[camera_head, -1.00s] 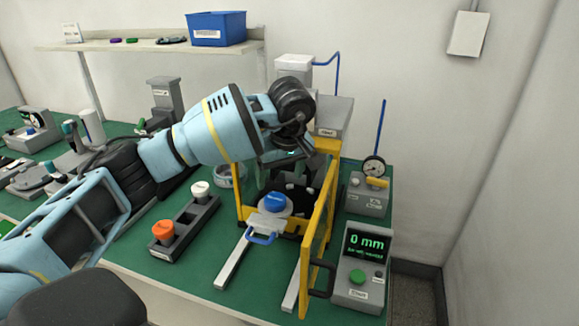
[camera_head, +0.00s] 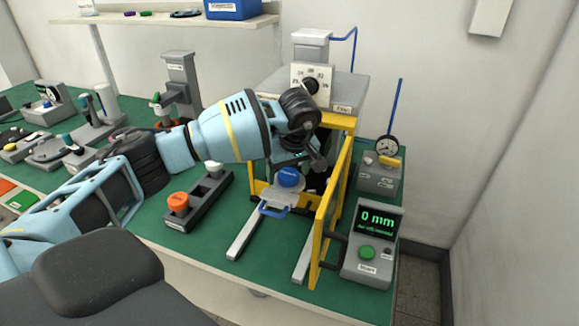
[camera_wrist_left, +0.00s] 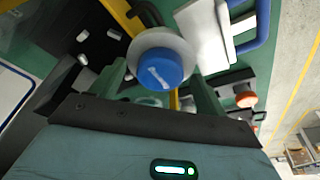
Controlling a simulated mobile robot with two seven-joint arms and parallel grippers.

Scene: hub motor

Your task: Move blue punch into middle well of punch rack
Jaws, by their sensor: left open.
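The blue punch (camera_head: 290,177), a blue cap on a pale round collar, sits upright on the sliding carrier with a blue handle (camera_head: 273,210), at the front of the yellow-framed press. The punch rack (camera_head: 205,210) is a dark grey block left of the press. An orange punch (camera_head: 178,202) stands in its front well and a white punch (camera_head: 214,168) in its back well; the middle well looks empty. My left gripper (camera_head: 308,158) is open just above and behind the blue punch. In the left wrist view the blue punch (camera_wrist_left: 160,68) shows between its spread fingers (camera_wrist_left: 162,90). My right gripper is out of view.
The press's yellow guard door (camera_head: 325,215) stands open to the right. Two pale rails (camera_head: 243,238) run forward from the press. A control box (camera_head: 370,250) reading 0 mm and a dial gauge (camera_head: 388,146) stand farther right. Green table is clear between rack and rails.

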